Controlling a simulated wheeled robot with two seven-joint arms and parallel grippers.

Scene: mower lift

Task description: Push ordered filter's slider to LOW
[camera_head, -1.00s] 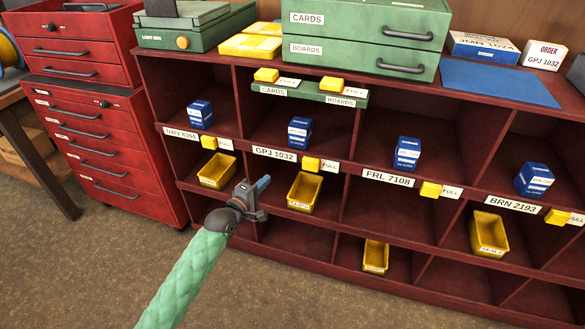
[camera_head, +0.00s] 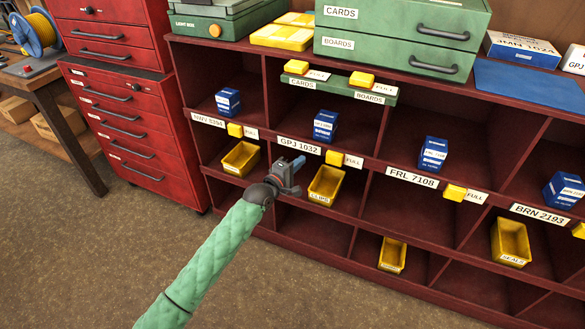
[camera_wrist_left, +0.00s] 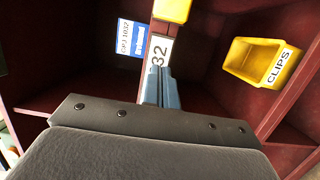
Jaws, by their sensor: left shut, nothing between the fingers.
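The order card (camera_head: 574,60) at the right edge is cut off and reads "GPJ". The GPJ 1032 bay has a label (camera_head: 299,145), a blue filter box (camera_head: 325,126) and a yellow slider (camera_head: 334,157) beside a FULL tag (camera_head: 353,161). My left gripper (camera_head: 298,162) is shut and empty, just left of this slider, by the label's right end. In the left wrist view its fingertips (camera_wrist_left: 161,88) are over the label by the digits "32". A yellow block, apparently the slider (camera_wrist_left: 172,9), is at the top edge, apart from the fingertips. My right gripper is not visible.
Other bays have similar yellow sliders, such as FRL 7108's (camera_head: 454,192). A yellow CLIPS bin (camera_head: 326,184) sits below the GPJ 1032 label. A red drawer cabinet (camera_head: 130,120) stands left of the shelf. The floor in front is clear.

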